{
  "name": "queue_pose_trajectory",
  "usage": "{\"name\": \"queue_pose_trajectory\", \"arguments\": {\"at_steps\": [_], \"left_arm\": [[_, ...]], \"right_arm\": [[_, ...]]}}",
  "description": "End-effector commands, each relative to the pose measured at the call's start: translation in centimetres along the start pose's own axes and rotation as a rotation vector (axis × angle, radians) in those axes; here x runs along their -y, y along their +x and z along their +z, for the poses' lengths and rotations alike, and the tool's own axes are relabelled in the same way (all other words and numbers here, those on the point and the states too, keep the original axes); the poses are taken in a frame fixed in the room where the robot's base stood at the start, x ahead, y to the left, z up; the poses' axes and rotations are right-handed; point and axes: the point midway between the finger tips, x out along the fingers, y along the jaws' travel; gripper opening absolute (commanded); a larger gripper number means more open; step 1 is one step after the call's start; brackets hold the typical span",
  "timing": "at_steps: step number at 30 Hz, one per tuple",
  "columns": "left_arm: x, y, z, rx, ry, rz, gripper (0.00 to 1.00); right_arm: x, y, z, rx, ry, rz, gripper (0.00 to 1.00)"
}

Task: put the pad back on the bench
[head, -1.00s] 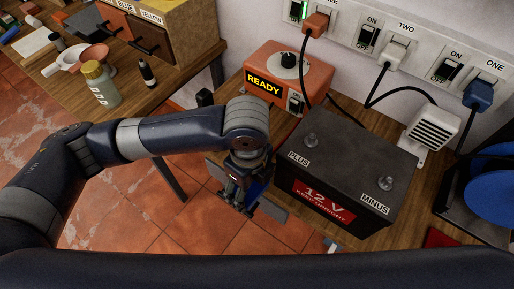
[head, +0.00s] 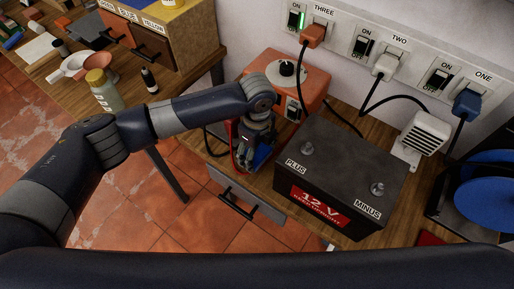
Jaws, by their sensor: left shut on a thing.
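My left gripper (head: 250,160) points down at the front edge of the bench (head: 268,180), in front of the orange box and left of the battery. It is shut on a small blue thing (head: 263,156), which I take to be the pad; the fingers hide most of it. I cannot tell whether the pad touches the bench. My right gripper is not in view.
A black 12 V battery (head: 345,165) stands close on the right, with an orange box (head: 300,75) behind. A grey drawer front with a black handle (head: 240,200) is below the bench edge. Switched sockets (head: 385,45) line the wall.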

Motion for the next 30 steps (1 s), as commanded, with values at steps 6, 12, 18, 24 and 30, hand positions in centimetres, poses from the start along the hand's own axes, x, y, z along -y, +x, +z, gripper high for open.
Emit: {"name": "queue_pose_trajectory", "arguments": {"at_steps": [6,12,18,24,30], "left_arm": [[0.0,0.45,0.0,0.001,0.0,-0.002,0.48],[-0.02,0.75,-0.03,0.001,0.0,-0.001,0.48],[-0.01,0.77,-0.02,0.001,0.0,-0.002,0.9],[-0.01,0.75,-0.01,0.001,0.0,-0.002,0.9],[-0.01,0.92,0.01,0.001,0.0,-0.002,0.9]], "right_arm": [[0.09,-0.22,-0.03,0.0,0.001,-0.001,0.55],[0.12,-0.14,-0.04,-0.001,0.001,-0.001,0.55],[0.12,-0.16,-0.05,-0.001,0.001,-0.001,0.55],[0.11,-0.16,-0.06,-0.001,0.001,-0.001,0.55],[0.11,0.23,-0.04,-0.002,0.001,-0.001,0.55]]}}
